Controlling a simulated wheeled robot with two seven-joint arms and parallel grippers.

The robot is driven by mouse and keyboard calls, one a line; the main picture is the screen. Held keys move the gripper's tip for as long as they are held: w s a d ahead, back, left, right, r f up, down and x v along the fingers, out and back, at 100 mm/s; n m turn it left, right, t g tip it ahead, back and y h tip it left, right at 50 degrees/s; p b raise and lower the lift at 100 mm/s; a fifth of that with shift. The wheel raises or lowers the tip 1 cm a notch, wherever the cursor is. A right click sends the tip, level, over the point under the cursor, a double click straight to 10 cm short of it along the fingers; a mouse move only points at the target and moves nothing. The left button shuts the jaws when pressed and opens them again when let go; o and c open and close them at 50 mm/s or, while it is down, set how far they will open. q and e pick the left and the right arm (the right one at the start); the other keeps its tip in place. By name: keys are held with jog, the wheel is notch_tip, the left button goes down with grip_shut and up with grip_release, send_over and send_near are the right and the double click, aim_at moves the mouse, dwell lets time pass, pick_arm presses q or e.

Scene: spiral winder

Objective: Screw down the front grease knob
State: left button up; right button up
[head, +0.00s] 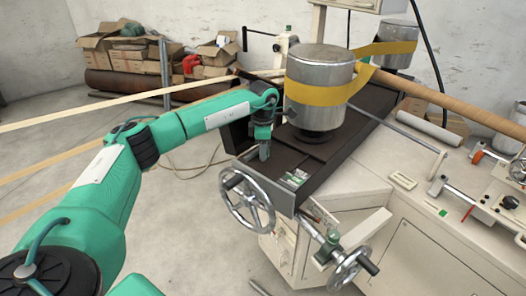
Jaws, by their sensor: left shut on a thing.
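My left gripper (264,150) points down at the left edge of the dark slide bed, in front of the big metal drum. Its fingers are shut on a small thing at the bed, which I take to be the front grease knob. The fingers hide the knob, so I cannot tell its height or how far it is screwed in. My right gripper is not in view.
A metal drum (318,85) with a yellow band stands just right of the gripper on the dark bed (345,135). A handwheel (247,200) sits below the gripper and another (352,268) lower right. Pale strips run behind my arm.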

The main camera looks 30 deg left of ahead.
pick_arm(q)
jog(key=shift+w+m, duration=0.1)
jog(key=shift+m, duration=0.9)
jog(key=m, duration=0.3)
jog(key=shift+a+r+m+b, duration=0.1)
jog(key=shift+m+b, duration=0.2)
jog(key=shift+b, duration=0.05)
jog(key=m, duration=0.5)
jog(key=shift+w+b, duration=0.2)
jog(key=shift+b, duration=0.1)
jog(key=shift+m, duration=1.3)
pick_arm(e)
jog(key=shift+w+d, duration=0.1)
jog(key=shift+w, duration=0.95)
pick_arm(q)
jog(key=shift+m, duration=0.3)
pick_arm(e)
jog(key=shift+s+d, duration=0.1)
pick_arm(q)
jog(key=o, duration=0.7)
jog(key=shift+c, duration=0.2)
jog(key=o, duration=0.3)
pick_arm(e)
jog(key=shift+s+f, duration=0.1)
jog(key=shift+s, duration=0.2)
